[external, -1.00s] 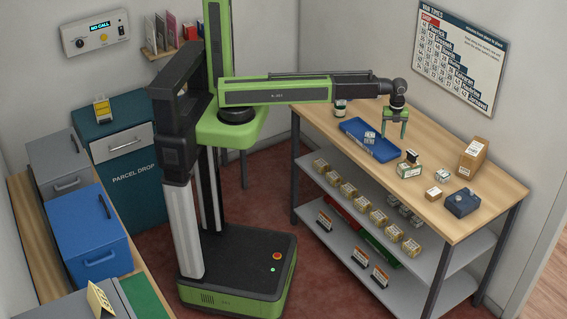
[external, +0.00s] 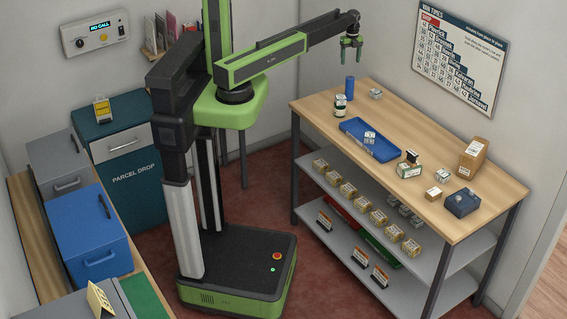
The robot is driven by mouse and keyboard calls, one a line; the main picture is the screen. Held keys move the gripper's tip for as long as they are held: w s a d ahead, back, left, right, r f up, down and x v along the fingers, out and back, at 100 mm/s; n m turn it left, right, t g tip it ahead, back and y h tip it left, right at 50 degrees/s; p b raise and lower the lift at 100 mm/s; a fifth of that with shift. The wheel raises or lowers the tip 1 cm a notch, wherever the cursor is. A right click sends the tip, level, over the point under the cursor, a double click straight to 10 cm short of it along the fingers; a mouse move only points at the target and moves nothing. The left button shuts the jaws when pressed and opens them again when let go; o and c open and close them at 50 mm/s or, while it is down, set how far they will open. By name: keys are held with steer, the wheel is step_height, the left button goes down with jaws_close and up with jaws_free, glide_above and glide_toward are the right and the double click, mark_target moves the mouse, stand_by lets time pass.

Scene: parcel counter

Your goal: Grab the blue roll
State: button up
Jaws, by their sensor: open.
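A blue roll (external: 350,88) stands upright at the far left end of the wooden counter (external: 450,213), behind a small white-and-dark jar (external: 340,104). My gripper (external: 351,57) is open and empty, its green fingers pointing down. In the picture it hangs above the roll, apart from it. I cannot tell how exactly it is lined up in depth.
A small box (external: 375,94) lies right of the roll. A blue tray (external: 358,131) with a small box on it lies nearer. A stamp, a brown carton (external: 472,158) and a dark blue box (external: 462,203) stand farther right. The wall is close behind the counter.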

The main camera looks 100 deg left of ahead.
steer(key=b, duration=0.8)
glide_toward(350, 84)
steer(key=f, duration=0.2)
steer(key=a+f, duration=0.1)
steer(key=f, duration=0.1)
steer(key=a+f, duration=0.1)
steer(key=shift+s+a+f, duration=0.1)
steer(key=shift+s+f, duration=0.25)
steer(key=shift+f, duration=0.05)
steer(key=f+b, duration=0.2)
steer(key=b, duration=0.1)
steer(key=f+b, duration=0.2)
steer(key=f, duration=0.1)
steer(key=shift+w+a+f+b, duration=0.1)
steer(key=shift+w+f+b, duration=0.1)
steer(key=shift+f+b, duration=0.2)
steer(key=shift+r, duration=0.25)
jaws_close()
